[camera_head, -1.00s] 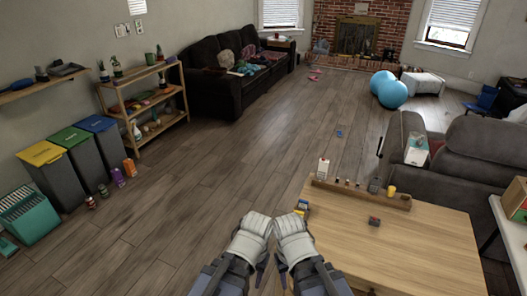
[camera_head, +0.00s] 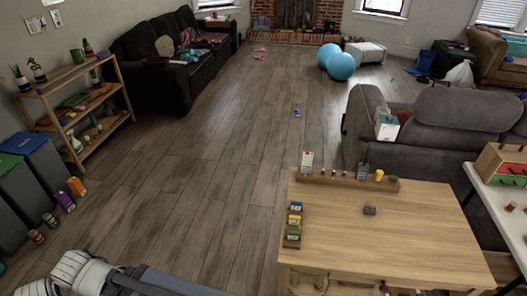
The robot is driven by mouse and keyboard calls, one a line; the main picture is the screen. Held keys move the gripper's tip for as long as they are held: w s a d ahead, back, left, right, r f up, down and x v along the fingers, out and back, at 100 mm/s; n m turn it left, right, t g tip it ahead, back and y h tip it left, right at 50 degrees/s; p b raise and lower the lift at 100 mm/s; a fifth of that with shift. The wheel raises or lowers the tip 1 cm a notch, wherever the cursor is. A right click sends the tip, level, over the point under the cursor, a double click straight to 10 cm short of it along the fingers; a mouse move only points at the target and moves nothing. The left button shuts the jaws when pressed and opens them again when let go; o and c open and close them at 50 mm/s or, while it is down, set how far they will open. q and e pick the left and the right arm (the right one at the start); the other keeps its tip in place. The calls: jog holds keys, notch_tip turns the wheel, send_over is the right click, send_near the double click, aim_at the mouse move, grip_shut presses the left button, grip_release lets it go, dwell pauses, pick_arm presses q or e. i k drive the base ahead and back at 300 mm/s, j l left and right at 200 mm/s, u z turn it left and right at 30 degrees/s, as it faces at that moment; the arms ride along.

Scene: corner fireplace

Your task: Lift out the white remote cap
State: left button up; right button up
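I cannot pick out a white remote cap for certain. Several small items, some with white parts, stand in a long wooden tray (camera_head: 392,186) at the far edge of the wooden table (camera_head: 400,235); they are too small to identify. The pale ends of my two arms are at the lower left, over the floor and away from the table: my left gripper (camera_head: 37,288) and my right gripper (camera_head: 82,270). Their fingers cannot be made out, and I see nothing held.
A block of coloured pieces (camera_head: 294,225) is at the table's left edge, and a small dark red-topped block (camera_head: 370,210) lies mid-table. A grey sofa (camera_head: 440,130) is behind. The floor left of the table is open.

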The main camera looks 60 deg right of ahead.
aim_at(310, 157)
jog(key=i+j+u, duration=0.1)
jog(key=i+u, duration=0.3)
jog(key=i, duration=0.2)
jog(key=i+z, duration=0.5)
jog(key=i, duration=0.15)
jog(key=i+z, duration=0.15)
jog(key=z, duration=0.25)
jog(key=i+z, duration=0.15)
jog(key=z, duration=0.25)
jog(key=i+z, duration=0.15)
jog(key=z, duration=0.3)
jog(key=i+j+z, duration=0.1)
jog(key=z, duration=0.3)
jog(key=i+z, duration=0.2)
jog(key=z, duration=0.3)
jog(key=i+z, duration=0.2)
jog(key=z, duration=0.3)
jog(key=i+j+z, duration=0.1)
jog(key=z, duration=0.4)
jog(key=i+j+z, duration=0.2)
jog(key=z, duration=0.3)
jog(key=i+j+z, duration=0.25)
jog(key=z, duration=0.15)
jog(key=i+j+z, duration=0.35)
